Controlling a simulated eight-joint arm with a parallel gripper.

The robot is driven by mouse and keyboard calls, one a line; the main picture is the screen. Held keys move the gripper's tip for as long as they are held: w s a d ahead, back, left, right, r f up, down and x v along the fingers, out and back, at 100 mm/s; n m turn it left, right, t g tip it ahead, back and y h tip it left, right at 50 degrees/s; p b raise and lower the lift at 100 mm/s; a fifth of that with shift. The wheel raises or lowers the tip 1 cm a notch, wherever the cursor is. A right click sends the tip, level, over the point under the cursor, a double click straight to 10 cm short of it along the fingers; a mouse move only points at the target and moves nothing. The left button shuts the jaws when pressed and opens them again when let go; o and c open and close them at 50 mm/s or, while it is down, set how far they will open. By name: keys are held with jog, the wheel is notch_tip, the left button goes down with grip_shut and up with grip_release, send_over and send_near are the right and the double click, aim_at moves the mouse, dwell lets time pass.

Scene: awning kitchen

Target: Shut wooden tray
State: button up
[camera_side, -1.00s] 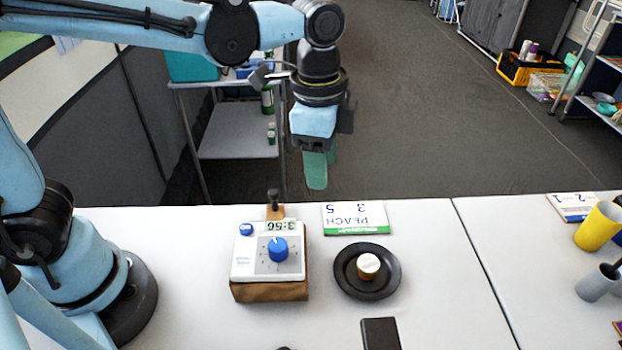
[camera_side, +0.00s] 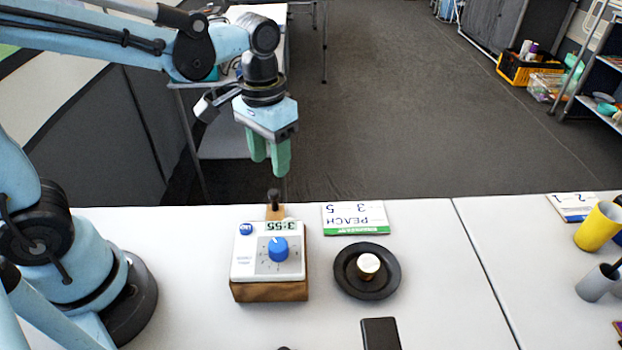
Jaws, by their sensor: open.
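A wooden box (camera_side: 270,292) stands on the white table, mostly hidden under a white timer. The wooden tray (camera_side: 269,213) sticks out from its far side, with a dark upright knob (camera_side: 274,196) on it. Only a short stretch of the tray shows. My gripper (camera_side: 269,172) points down with its green fingers just above and beyond the knob in the picture. It is open, holds nothing, and looks apart from the knob. How far it is behind the knob is hard to tell.
The white timer (camera_side: 243,262) with a blue dial sits on the box. To the right are a PEACH card (camera_side: 355,218), a black dish (camera_side: 349,284) with a small white-topped thing, and a dark block (camera_side: 380,334). A yellow cup (camera_side: 599,228) stands far right.

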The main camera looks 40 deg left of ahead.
aim_at(273, 191)
jog(key=shift+f, duration=3.75)
grip_shut()
